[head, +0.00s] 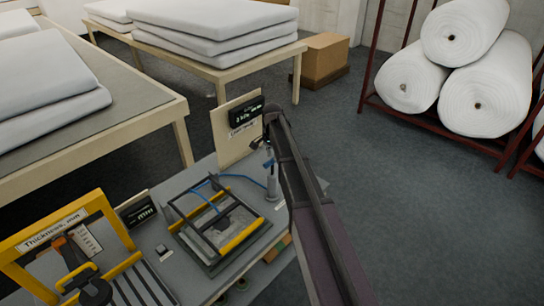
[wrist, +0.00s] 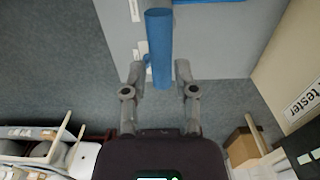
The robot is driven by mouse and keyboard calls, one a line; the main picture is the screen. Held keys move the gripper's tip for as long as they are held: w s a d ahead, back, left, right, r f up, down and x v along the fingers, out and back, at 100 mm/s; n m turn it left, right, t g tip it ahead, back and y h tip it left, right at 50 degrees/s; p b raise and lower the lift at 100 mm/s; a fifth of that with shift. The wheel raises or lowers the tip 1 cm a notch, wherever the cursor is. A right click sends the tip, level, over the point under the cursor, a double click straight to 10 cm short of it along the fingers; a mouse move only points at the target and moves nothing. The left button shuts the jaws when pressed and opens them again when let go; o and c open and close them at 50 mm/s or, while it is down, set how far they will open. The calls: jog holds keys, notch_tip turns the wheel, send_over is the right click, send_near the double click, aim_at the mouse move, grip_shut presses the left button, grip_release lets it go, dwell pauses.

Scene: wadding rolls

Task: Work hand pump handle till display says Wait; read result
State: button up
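The hand pump (head: 272,183) stands upright at the back right corner of the grey bench, a grey cylinder with a blue hose. Its blue handle (wrist: 158,45) shows in the wrist view, reaching between the fingers of my gripper (wrist: 160,72). The fingers are apart on either side of it, with a gap visible at the right finger. In the head view my gripper (head: 259,143) is above the pump, and my arm partly covers that area. The display (head: 246,114) on the upright board behind is lit with green and white text, too small to read surely; I cannot make out "Wait".
A black-framed fixture with yellow bars (head: 220,225) stands left of the pump. A yellow thickness gauge frame (head: 70,245) is at the front left. Tables with white wadding sheets (head: 215,40) stand behind; a rack of white rolls (head: 485,95) is at right.

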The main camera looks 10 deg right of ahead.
jog(key=shift+r+p, duration=0.7)
jog(key=shift+r, duration=0.25)
notch_tip(320, 180, up, 6)
jog(key=p, duration=0.6)
dwell(0.3)
dwell(0.4)
jog(key=s+f+n+b, duration=0.3)
jog(key=s+f+b, duration=0.2)
jog(key=s, duration=0.4)
jog(key=s+f+n+b, duration=0.4)
jog(key=s+f+b, duration=0.1)
jog(key=s, duration=0.5)
jog(key=s+f+n+b, duration=0.3)
jog(key=s+f+b, duration=0.2)
jog(key=s, duration=0.5)
jog(key=shift+n, duration=0.4)
